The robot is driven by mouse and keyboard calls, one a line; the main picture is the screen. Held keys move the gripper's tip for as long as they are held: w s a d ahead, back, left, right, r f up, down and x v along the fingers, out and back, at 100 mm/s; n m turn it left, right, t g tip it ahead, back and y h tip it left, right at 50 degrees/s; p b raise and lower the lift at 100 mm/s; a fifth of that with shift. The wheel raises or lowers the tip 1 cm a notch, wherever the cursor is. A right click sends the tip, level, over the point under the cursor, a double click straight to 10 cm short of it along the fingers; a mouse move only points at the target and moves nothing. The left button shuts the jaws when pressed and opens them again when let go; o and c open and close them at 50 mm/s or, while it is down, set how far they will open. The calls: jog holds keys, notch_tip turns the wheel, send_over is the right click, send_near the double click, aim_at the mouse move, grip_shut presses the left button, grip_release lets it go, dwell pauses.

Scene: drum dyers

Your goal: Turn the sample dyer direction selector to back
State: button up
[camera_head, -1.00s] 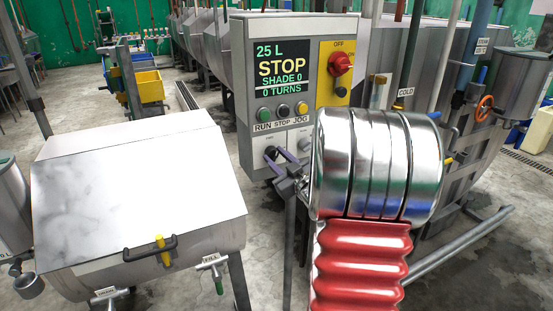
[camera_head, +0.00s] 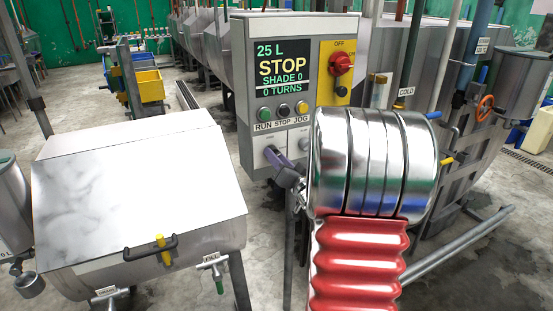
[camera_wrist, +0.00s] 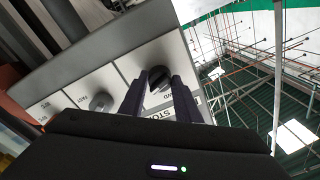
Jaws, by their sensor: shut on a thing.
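The sample dyer control box (camera_head: 243,90) faces me, its screen (camera_head: 281,72) reading 25 L, STOP, SHADE 0, 0 TURNS. Two knobs sit low on its front. My gripper (camera_head: 272,157) is at the left one and shut on it, mostly covering it in the head view. In the wrist view, this dark selector knob (camera_wrist: 158,82) lies between the two fingertips, its bar tilted. The second knob (camera_wrist: 101,102) is apart from the fingers; it also shows in the head view (camera_head: 304,144).
RUN, STOP and JOG buttons (camera_head: 283,110) sit just above the knobs. A red OFF switch (camera_head: 341,63) is at the box's upper right. The steel dyer (camera_head: 130,190) with its closed lid stands at left. Pipes and valves crowd the right.

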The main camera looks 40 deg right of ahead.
jog(key=m, duration=0.3)
jog(key=shift+f+m, duration=0.2)
jog(key=shift+m, duration=0.1)
dwell(0.4)
jog(key=o, duration=1)
jog(key=shift+r, duration=0.1)
jog(key=shift+o, duration=0.2)
jog(key=shift+s, duration=0.1)
jog(key=v, duration=1.3)
jog(key=shift+s+a, duration=0.25)
jog(key=shift+a, duration=0.05)
